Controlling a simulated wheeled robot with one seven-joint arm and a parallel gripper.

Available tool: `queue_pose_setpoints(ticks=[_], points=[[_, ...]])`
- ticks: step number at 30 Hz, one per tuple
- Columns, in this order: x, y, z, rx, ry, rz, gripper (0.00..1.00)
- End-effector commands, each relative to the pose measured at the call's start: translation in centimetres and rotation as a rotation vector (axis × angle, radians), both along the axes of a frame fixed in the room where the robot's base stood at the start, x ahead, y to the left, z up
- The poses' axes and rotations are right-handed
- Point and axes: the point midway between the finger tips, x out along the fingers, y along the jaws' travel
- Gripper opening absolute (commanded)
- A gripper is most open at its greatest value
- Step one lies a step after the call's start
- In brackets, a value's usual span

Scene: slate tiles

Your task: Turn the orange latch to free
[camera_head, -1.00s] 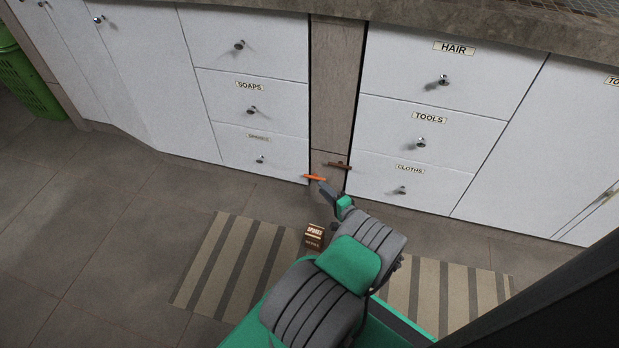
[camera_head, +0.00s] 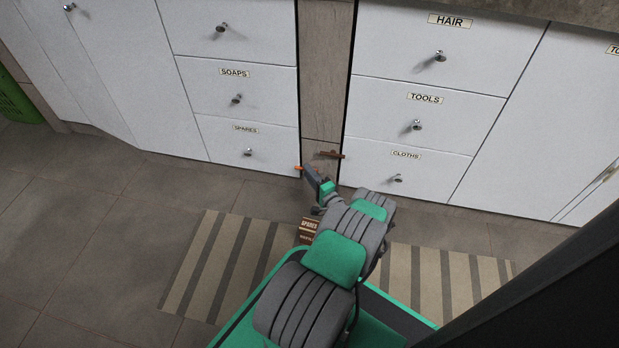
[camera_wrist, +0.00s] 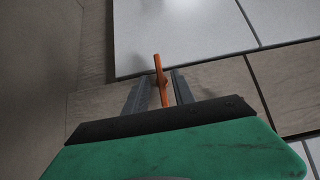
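The orange latch (camera_head: 298,167) is low on the wooden strip, by the SPARES drawer's lower right corner. In the head view only its left tip shows, with my gripper (camera_head: 312,178) covering the rest. In the wrist view the latch (camera_wrist: 158,70) is a thin orange bar running between the two grey fingers of my gripper (camera_wrist: 160,88). The fingers are apart, with a gap visible on each side of the bar. The bar's far end reaches past the fingertips over the edge of a white drawer front.
A brown bar (camera_head: 329,154) sits on the strip just right of and above the latch. White drawers flank the strip, and a green basket (camera_head: 17,101) is far left.

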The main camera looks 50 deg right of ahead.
Motion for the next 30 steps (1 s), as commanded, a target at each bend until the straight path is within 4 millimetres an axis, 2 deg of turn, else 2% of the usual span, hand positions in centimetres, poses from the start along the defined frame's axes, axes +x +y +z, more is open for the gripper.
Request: queue_pose_setpoints(ticks=[7, 18, 30], points=[[0.12, -0.07, 0.11, 0.000, 0.000, 0.000, 0.30], [0.10, -0.07, 0.09, 0.000, 0.000, 0.000, 0.00], [0.09, -0.07, 0.12, -0.001, 0.002, 0.000, 0.00]])
